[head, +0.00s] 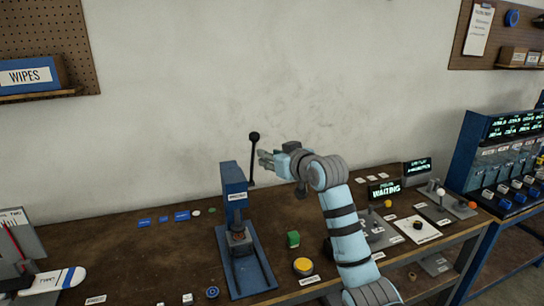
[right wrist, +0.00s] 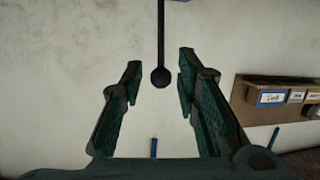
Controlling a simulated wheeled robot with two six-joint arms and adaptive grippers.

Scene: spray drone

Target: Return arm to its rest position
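My right gripper (head: 266,160) is raised above the workbench, just right of the blue lever press (head: 236,190). In the right wrist view its two fingers (right wrist: 158,85) are spread apart with nothing held between them. The press's black lever (head: 253,160) stands upright with a round knob (head: 254,136) on top. The knob also shows in the right wrist view (right wrist: 160,77), seen between the fingers but beyond them; I see no contact. My left gripper is in neither view.
A white winged part (head: 58,280) lies at the left. A blue bin rack (head: 510,150) stands at the right. The space above the bench's left half is clear.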

